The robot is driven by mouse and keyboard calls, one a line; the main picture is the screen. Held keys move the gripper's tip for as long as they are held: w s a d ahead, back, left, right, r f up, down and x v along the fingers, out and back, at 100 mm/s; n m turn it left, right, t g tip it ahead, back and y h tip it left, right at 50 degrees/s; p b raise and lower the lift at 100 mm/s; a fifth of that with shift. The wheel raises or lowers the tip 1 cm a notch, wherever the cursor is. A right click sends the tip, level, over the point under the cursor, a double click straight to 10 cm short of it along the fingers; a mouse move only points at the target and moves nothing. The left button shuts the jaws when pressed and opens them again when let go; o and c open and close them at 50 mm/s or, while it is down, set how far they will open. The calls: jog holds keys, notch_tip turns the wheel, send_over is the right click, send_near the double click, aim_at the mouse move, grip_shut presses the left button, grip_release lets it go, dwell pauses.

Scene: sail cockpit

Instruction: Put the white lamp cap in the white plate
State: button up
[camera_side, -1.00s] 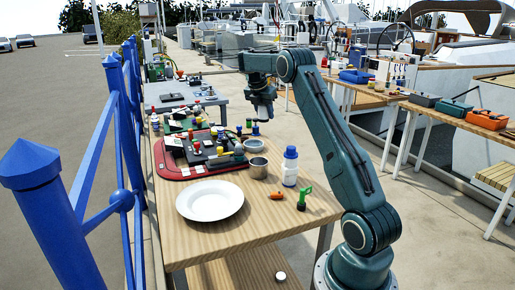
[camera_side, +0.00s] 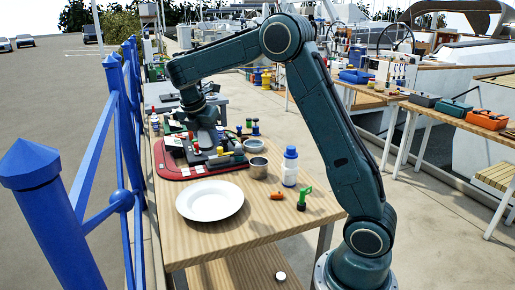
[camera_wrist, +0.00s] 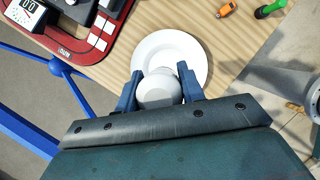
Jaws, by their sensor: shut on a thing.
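My gripper (camera_wrist: 158,88) is shut on the white lamp cap (camera_wrist: 158,92), a round white piece held between the two blue fingers. In the side view my gripper (camera_side: 206,122) is in the air over the red tray, and the pale cap (camera_side: 207,139) shows below it. The white plate (camera_side: 183,203) lies empty on the near part of the wooden table, nearer the camera than the gripper. In the wrist view the plate (camera_wrist: 196,50) shows beyond the cap, which covers part of its lower edge.
The red tray (camera_side: 170,174) with dark devices lies behind the plate. A metal cup (camera_side: 259,169), a white bottle with a blue cap (camera_side: 290,168), an orange piece (camera_side: 277,195) and a green-handled tool (camera_side: 304,197) stand right of the plate. A blue railing (camera_side: 112,130) runs along the left.

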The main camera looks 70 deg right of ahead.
aim_at(214, 201)
jog(key=shift+s+a, duration=0.1)
jog(key=shift+a, duration=0.35)
jog(key=shift+f, duration=0.15)
notch_tip(214, 201, down, 20)
jog(key=shift+r, duration=0.1)
dwell(0.7)
jog(key=o, duration=1)
jog(key=shift+c, duration=0.2)
jog(key=v, duration=1.2)
